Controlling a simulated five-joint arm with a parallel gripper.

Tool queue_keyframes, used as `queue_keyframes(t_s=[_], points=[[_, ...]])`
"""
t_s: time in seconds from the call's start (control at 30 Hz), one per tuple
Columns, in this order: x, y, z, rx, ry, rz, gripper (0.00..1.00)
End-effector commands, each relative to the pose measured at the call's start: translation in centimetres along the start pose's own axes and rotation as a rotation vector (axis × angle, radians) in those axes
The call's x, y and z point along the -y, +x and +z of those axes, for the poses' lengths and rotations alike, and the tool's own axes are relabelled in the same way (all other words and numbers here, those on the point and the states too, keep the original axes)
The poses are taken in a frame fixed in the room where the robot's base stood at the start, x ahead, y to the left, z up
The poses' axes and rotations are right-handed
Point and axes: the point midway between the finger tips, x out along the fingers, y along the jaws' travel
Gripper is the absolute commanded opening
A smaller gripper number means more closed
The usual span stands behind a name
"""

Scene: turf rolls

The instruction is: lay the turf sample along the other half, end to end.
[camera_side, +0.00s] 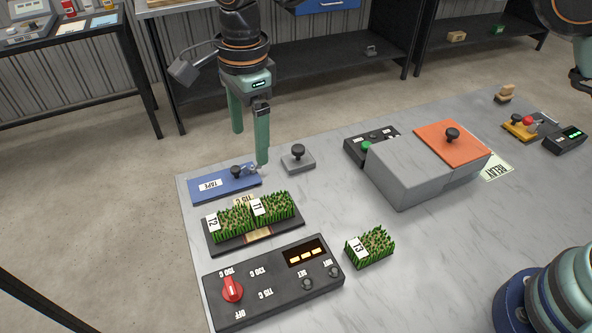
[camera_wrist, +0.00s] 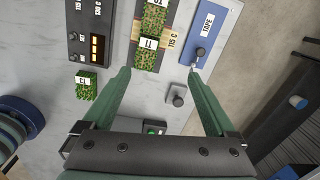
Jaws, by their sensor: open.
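Two grassy turf pieces, T2 (camera_side: 233,221) and T1 (camera_side: 273,208), lie end to end on a black plate (camera_side: 267,240), with a tan strip showing across under their joint. They also show in the wrist view as T2 (camera_wrist: 153,18) and T1 (camera_wrist: 147,60). A third turf piece, T3 (camera_side: 372,249), lies loose on the table right of the plate; it shows in the wrist view too (camera_wrist: 86,88). My gripper (camera_side: 249,146) is open and empty, above the table behind the plate. In the wrist view its fingers (camera_wrist: 160,70) are spread wide, with nothing between them.
A blue TAPE box (camera_side: 215,186) and a grey knobbed block (camera_side: 298,161) stand behind the plate. A black control panel (camera_side: 270,288) with a red dial lies in front. A grey block with an orange plate (camera_side: 450,143) stands right. The table around T3 is mostly clear.

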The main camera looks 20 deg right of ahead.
Motion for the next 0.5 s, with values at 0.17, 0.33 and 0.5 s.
queue_keyframes(t_s=[0.17, 0.33, 0.5], points=[[0.0, -5.4, -7.5, 0.016, -0.227, -0.081, 0.92], [-1.9, -8.9, -14.0, -0.005, -0.457, -0.158, 0.92], [-5.3, -11.0, -19.9, -0.06, -0.686, -0.227, 0.92]])
